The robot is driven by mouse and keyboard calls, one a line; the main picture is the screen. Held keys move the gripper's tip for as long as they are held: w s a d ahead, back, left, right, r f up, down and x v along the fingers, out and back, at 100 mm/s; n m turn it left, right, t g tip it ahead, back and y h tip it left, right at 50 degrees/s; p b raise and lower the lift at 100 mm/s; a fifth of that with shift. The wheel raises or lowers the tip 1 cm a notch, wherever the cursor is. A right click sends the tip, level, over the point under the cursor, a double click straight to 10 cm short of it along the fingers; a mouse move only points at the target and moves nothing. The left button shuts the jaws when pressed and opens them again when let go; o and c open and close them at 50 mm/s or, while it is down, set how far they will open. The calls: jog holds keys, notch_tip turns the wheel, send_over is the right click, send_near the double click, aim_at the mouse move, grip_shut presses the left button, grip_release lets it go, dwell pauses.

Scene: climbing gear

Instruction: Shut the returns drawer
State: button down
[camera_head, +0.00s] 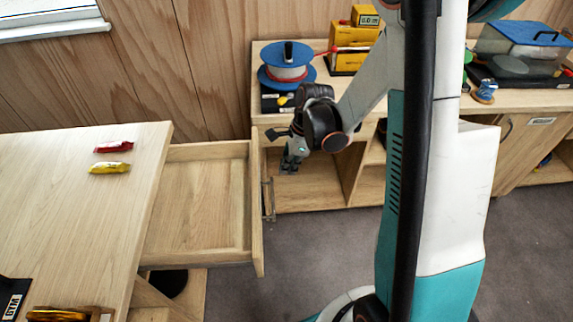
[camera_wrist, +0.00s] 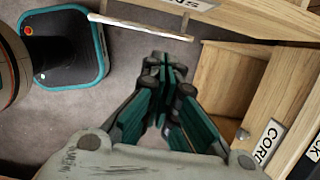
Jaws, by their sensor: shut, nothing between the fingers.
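The pale wooden drawer (camera_head: 200,205) stands pulled out from under the left table, and it looks empty inside. Its front panel (camera_head: 256,215) faces right and carries a bar handle (camera_head: 268,200). In the wrist view the handle (camera_wrist: 140,27) shows at the top, below a partly cut-off label (camera_wrist: 190,4). My gripper (camera_head: 290,165) is shut and empty, just right of the front panel's far end. In the wrist view its fingertips (camera_wrist: 165,66) lie close together, seemingly apart from the handle.
The left table (camera_head: 75,190) bears a red packet (camera_head: 114,147) and a yellow packet (camera_head: 109,168). An open-fronted shelf unit (camera_head: 305,192) with a blue reel (camera_head: 287,72) on top stands behind my gripper. Grey floor (camera_head: 300,260) is clear right of the drawer.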

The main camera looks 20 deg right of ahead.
jog(key=shift+w+a+f+b, duration=0.3)
jog(key=shift+a+f+b, duration=0.2)
jog(key=shift+a+f, duration=0.45)
jog(key=shift+w+a+f+b, duration=0.25)
jog(key=shift+a+f+b, duration=0.3)
jog(key=shift+a+f, duration=0.4)
jog(key=shift+w+a+f+b, duration=0.3)
jog(key=shift+a+f+b, duration=0.35)
jog(key=shift+f, duration=0.5)
jog(key=shift+a, duration=0.1)
